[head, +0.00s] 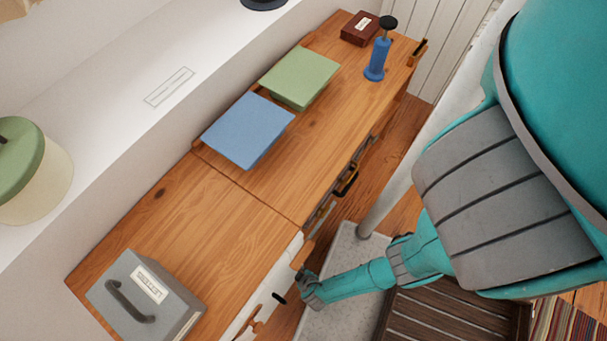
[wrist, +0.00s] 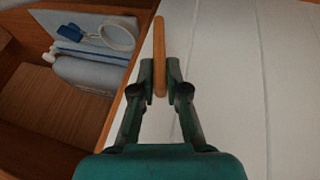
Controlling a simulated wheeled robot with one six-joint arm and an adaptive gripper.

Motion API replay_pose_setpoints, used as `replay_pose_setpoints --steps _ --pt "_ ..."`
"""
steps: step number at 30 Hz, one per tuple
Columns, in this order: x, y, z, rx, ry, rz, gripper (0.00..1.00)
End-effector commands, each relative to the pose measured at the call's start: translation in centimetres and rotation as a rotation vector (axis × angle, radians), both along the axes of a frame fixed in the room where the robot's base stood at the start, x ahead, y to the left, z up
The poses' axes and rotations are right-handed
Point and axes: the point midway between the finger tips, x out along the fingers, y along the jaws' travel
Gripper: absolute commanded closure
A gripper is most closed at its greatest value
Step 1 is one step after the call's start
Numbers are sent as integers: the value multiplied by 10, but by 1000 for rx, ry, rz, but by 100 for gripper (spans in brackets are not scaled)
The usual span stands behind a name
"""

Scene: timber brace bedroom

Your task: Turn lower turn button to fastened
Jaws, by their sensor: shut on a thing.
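My gripper (wrist: 160,76) is shut on a long wooden turn button (wrist: 159,42) in the wrist view. The button stands upright in that picture, between my two fingertips, near the edge of a white panel (wrist: 240,80). I cannot tell from this view whether it is the lower button. In the head view my gripper (head: 305,282) is low beside the cabinet's white front (head: 270,288); its fingertips are small there. A wooden piece (head: 303,252) shows just above it, and another (head: 256,326) lower on the white front.
An open compartment (wrist: 50,120) left of the panel holds a blue-handled item (wrist: 83,33), a white ring (wrist: 118,35) and a grey roll (wrist: 90,75). The wooden top (head: 230,215) bears a grey box (head: 180,290), blue and green panels and a blue stamp-like object (head: 377,58).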

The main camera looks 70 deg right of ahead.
Motion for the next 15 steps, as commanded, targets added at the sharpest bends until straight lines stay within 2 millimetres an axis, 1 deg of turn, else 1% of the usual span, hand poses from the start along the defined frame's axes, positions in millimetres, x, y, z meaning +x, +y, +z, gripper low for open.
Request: replay_pose_setpoints --steps 15 --pt "2 9 -4 -196 41 1 100"
